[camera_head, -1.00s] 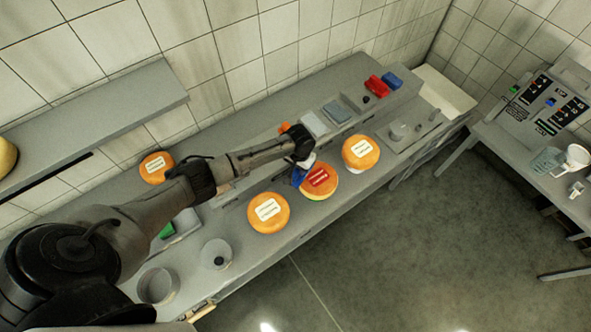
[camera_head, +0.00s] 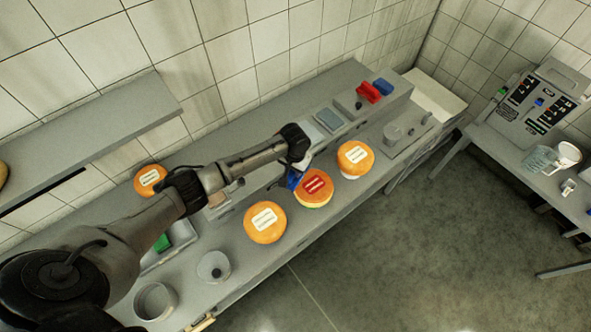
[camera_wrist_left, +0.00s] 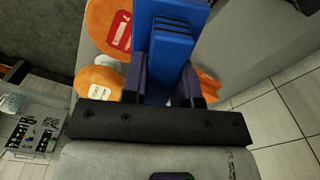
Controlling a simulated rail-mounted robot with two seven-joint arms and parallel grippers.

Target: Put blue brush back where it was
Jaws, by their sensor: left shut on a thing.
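My left gripper (camera_head: 299,166) is shut on the blue brush (camera_head: 294,180), beside the orange cheese wheel with a red label (camera_head: 313,188). In the left wrist view the brush (camera_wrist_left: 168,45) is a ribbed blue block between the two dark fingers. The red-labelled wheel (camera_wrist_left: 117,32) is just left of it there. I cannot tell whether brush and wheel touch. Other white-labelled wheels stand on the bench to the left (camera_head: 265,222) and right (camera_head: 355,158). My right gripper is not in view.
A red item (camera_head: 368,92) and a blue item (camera_head: 383,87) lie at the bench's far right end. A grey plate (camera_head: 328,120) lies on the raised ledge behind the gripper. Another wheel (camera_head: 150,180) is by the wall. Round metal containers (camera_head: 155,301) stand at front left.

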